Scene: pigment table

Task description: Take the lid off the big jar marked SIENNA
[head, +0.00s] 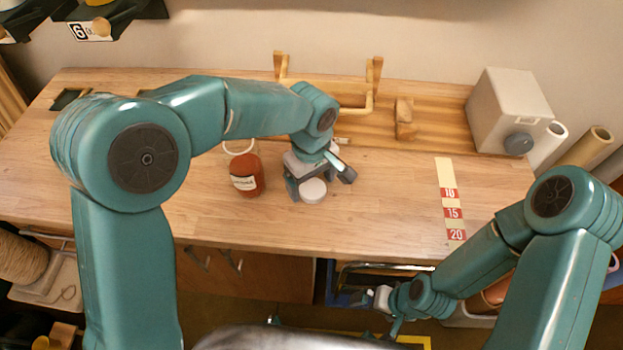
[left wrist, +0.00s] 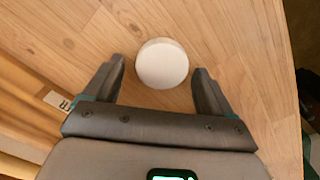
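A reddish-brown jar (head: 246,175) with a pale label stands upright on the wooden table, left of my left gripper. The label's writing is too small to read. I see no white lid on the jar's top. A white round lid-like disc (head: 313,191) is at my left gripper (head: 320,185); it also shows in the left wrist view (left wrist: 162,63). There my left gripper (left wrist: 160,68) is open, one finger on each side of the disc, with gaps between. My right gripper (head: 385,305) hangs low at the table's front edge; its opening is unclear.
A wooden rack (head: 372,95) stands at the table's back, with a grey-white box (head: 508,112) at the back right. A strip with red numbered marks (head: 450,205) lies at right. A white ring (head: 238,147) shows behind the jar. The table's front middle is clear.

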